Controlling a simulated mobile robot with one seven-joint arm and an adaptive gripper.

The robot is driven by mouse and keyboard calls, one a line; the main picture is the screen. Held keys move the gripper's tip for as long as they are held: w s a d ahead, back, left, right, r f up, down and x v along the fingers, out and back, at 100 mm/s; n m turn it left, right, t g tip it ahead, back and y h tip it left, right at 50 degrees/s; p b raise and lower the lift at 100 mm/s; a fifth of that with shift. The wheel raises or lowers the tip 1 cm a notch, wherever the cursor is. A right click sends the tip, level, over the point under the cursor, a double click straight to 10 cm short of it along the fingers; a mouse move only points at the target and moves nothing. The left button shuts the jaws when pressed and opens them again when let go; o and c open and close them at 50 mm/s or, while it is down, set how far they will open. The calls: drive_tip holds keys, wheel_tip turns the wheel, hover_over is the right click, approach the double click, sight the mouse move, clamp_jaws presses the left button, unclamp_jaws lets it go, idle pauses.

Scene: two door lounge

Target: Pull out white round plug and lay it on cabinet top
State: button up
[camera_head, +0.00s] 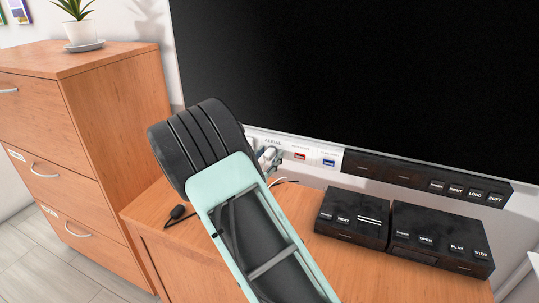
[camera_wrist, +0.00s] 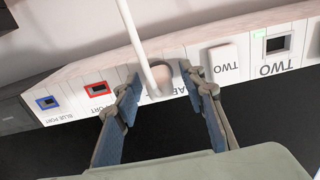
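The white round plug (camera_wrist: 160,82) sits at the white port panel in the wrist view, with a white cable (camera_wrist: 138,35) running up from it. The label below it is partly hidden. My gripper (camera_wrist: 164,80) is open, with one finger on each side of the plug and gaps showing. In the head view my gripper (camera_head: 269,157) is mostly hidden behind my arm, close to the panel; the plug cannot be made out clearly there. A low wooden cabinet top (camera_head: 350,268) lies below the panel.
A red port (camera_head: 300,156) and a blue port (camera_head: 329,162) are right of my gripper. Two black boxes (camera_head: 352,218) (camera_head: 440,238) and a small black plug (camera_head: 178,212) lie on the low cabinet. A taller drawer cabinet (camera_head: 95,100) with a potted plant (camera_head: 80,30) stands left. A large screen (camera_head: 370,75) is above.

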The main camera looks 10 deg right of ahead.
sight(266, 159)
idle(0.9)
clamp_jaws()
drive_tip(key=shift+v, duration=3.05)
